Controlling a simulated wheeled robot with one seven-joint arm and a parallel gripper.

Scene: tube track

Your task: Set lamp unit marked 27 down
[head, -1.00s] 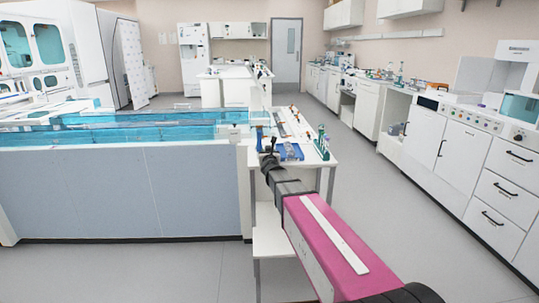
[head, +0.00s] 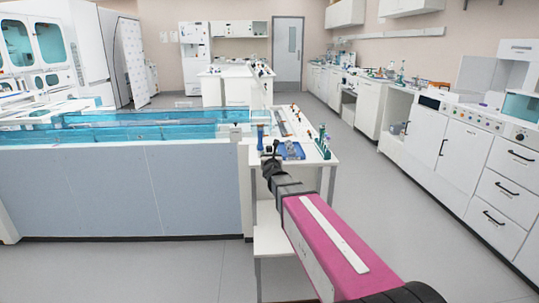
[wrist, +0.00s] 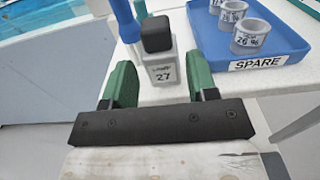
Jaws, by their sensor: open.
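The lamp unit marked 27 (wrist: 163,74) is a pale grey block with a black cap and a label. In the wrist view it stands upright on the white table (wrist: 182,88). My gripper (wrist: 160,68) is open, with one green finger on each side of the unit in the picture. Gaps show between the fingers and the unit. In the head view my gripper (head: 271,156) is over the near end of the table, and I cannot make out the unit clearly there.
A blue tray labelled SPARE (wrist: 290,45), holding several grey numbered rings (wrist: 250,36), lies right of the unit. A blue post (wrist: 125,20) stands just behind-left of it. A blue-grey panel (head: 110,190) borders the table's left.

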